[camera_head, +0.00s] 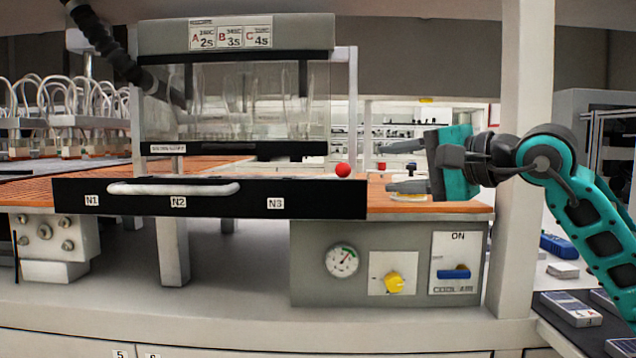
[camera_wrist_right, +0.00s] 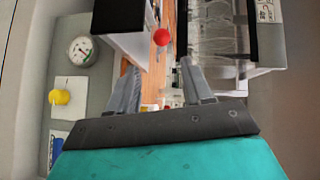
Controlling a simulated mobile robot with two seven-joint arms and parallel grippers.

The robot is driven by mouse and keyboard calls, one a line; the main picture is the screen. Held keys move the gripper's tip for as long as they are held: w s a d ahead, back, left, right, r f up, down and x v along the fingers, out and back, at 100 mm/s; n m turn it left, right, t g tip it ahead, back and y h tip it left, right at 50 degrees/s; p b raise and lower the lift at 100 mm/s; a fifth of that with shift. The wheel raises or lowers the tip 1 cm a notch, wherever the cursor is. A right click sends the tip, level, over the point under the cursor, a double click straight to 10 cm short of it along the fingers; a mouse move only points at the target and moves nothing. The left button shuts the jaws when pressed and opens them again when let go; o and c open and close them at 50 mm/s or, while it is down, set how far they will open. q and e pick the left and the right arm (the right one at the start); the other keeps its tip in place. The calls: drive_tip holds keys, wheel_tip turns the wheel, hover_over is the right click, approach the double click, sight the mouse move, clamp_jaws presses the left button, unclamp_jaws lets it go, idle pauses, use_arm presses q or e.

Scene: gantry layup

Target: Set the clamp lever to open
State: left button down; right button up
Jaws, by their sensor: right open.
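A red ball knob (camera_head: 343,170), which looks like the end of the clamp lever, sits just above the right end of the black front bar (camera_head: 320,199). Its shaft is hidden, so I cannot tell the lever's position. The knob also shows in the right wrist view (camera_wrist_right: 161,37), ahead of the fingertips and roughly between them. My right gripper (camera_head: 392,177) is to the right of the knob, pointing left at it. Its two fingers (camera_wrist_right: 161,78) are apart, with nothing between them and a gap to the knob. My left gripper is out of view.
A clear-fronted housing (camera_head: 235,35) stands behind the bar. A grey panel (camera_head: 315,278) below carries a gauge (camera_head: 342,260), a yellow knob (camera_head: 394,283) and a blue switch (camera_head: 453,274). A pale post (camera_head: 524,110) rises close to my right arm. Orange slatted bed lies behind.

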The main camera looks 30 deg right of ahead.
sight(349, 167)
drive_tip(key=p+x, duration=0.1)
drive_tip(key=x, duration=0.2)
drive_tip(key=p+x, duration=0.2)
drive_tip(key=x, duration=0.2)
drive_tip(key=p+x, duration=0.1)
drive_tip(key=x, duration=0.2)
drive_tip(key=shift+w+d+r, duration=0.2)
drive_tip(key=shift+w+r, duration=0.1)
drive_tip(key=shift+w, duration=0.2)
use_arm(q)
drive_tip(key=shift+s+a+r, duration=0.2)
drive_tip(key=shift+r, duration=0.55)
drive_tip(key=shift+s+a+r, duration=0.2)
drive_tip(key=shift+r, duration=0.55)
use_arm(e)
drive_tip(key=shift+x, duration=0.75)
drive_tip(key=shift+f, duration=0.1)
drive_tip(key=c, duration=0.6)
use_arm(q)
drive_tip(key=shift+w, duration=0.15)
use_arm(e)
clamp_jaws()
